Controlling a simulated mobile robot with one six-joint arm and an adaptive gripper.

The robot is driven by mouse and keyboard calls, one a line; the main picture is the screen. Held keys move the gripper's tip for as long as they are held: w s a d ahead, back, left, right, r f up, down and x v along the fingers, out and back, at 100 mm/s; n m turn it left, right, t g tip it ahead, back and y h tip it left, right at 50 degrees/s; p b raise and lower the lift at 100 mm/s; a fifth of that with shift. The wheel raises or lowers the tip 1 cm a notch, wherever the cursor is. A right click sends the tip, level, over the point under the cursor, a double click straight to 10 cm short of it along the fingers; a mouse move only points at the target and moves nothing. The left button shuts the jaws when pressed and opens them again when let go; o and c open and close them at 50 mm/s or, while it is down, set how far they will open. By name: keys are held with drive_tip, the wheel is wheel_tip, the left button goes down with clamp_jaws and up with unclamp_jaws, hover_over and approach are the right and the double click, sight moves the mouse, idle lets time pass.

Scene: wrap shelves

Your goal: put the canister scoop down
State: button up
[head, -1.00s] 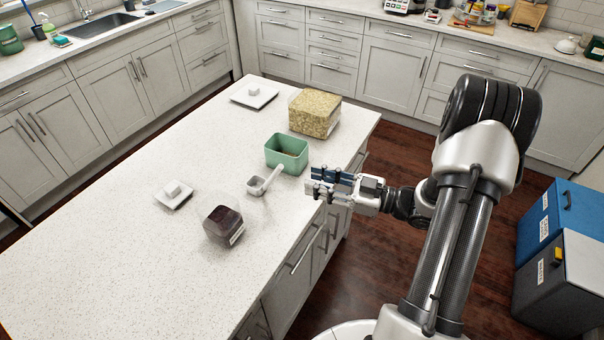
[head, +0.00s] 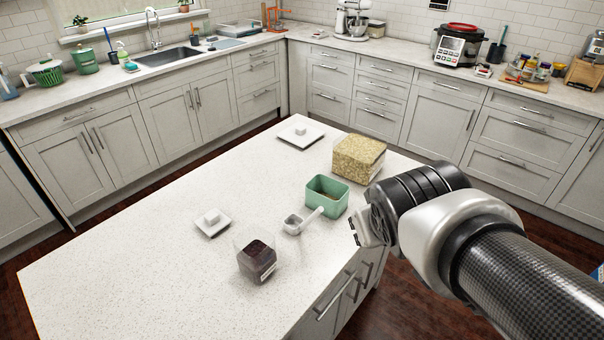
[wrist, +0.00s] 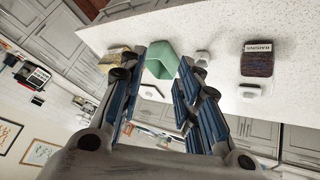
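The scoop (head: 294,224), pale with a straight handle, lies on the white island top between the green open bin (head: 327,196) and the dark-filled clear canister (head: 257,261). Its handle points toward the bin. In the wrist view the scoop (wrist: 202,58) shows beyond the right finger, partly hidden by it. My gripper (wrist: 160,85) is open, its blue-padded fingers apart with nothing between them. The green bin (wrist: 161,60) shows behind the gap. In the head view my arm hides most of the gripper, which is right of the scoop and apart from it.
A canister of tan flakes (head: 358,158) stands behind the bin. Two white square lids with knobs lie on the island, one at the back (head: 300,135), one at left (head: 212,222). The island's (head: 130,270) front left is clear.

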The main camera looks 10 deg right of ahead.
drive_tip(key=s+a+f+g+y, duration=0.2)
drive_tip(key=s+a, duration=0.5)
drive_tip(key=s, duration=0.4)
drive_tip(key=shift+a+y, duration=0.35)
drive_tip(key=shift+y, duration=0.05)
drive_tip(key=shift+o, duration=0.3)
drive_tip(key=shift+w, duration=0.1)
idle(1.8)
